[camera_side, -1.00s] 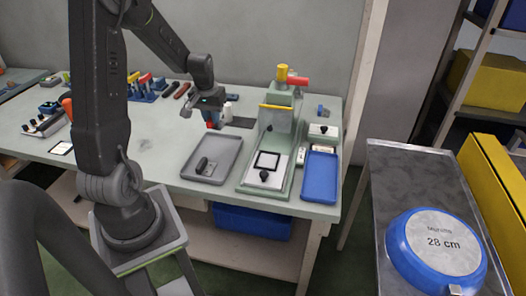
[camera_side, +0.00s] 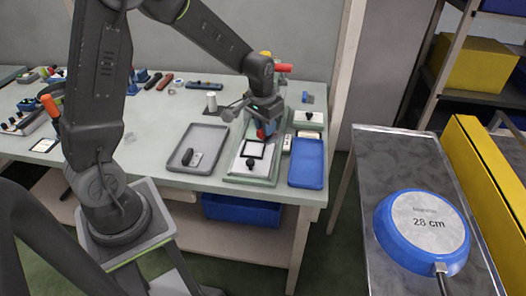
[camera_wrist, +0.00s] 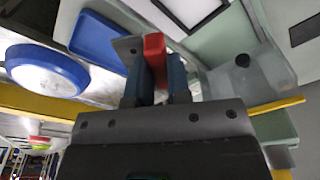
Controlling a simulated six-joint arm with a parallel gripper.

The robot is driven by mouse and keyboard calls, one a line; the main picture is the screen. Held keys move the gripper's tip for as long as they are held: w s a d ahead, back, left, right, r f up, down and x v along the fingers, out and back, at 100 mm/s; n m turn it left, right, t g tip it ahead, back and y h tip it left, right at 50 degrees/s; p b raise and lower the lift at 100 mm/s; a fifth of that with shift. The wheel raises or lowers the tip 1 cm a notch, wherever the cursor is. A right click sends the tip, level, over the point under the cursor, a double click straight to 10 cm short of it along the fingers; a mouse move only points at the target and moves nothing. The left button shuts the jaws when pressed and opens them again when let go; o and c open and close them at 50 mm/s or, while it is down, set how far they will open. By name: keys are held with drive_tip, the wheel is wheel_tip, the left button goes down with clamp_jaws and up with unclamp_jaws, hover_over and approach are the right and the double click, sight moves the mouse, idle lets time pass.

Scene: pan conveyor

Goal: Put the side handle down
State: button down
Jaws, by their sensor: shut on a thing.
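My gripper (camera_side: 264,124) is shut on a red side handle (camera_wrist: 155,48), which sits between its two blue fingers in the wrist view. A grey metal plate (camera_wrist: 127,47) shows beside the red part; I cannot tell if it belongs to the handle. In the side view the gripper hangs above the green fixture (camera_side: 236,178), near its white plate with a dark square frame (camera_side: 254,149). Little of the handle shows there. The blue tray (camera_side: 306,163), empty, lies right of the fixture.
A blue round pan marked 28 cm (camera_side: 398,247) lies on the metal table (camera_side: 371,147) at right. The red lever (camera_side: 284,68) rises behind my gripper. A white cylinder (camera_side: 211,101) stands behind the grey tray. Bench surface between the grey tray and left-hand tools is clear.

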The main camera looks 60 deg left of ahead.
drive_tip(key=s+a+r+n, duration=0.2)
drive_tip(key=s+a+n, duration=0.25)
drive_tip(key=a, duration=0.25)
drive_tip(key=s+a+r+n, duration=0.3)
drive_tip(key=s+a, duration=0.2)
drive_tip(key=a, duration=0.1)
hover_over(251, 148)
drive_tip(key=shift+y, duration=0.4)
drive_tip(key=f, duration=0.7)
drive_tip(key=shift+s+d, duration=0.2)
drive_tip(key=shift+d, duration=0.05)
drive_tip(key=shift+f, duration=2)
drive_tip(key=shift+f, duration=0.6)
drive_tip(key=c, duration=1.1)
unclamp_jaws()
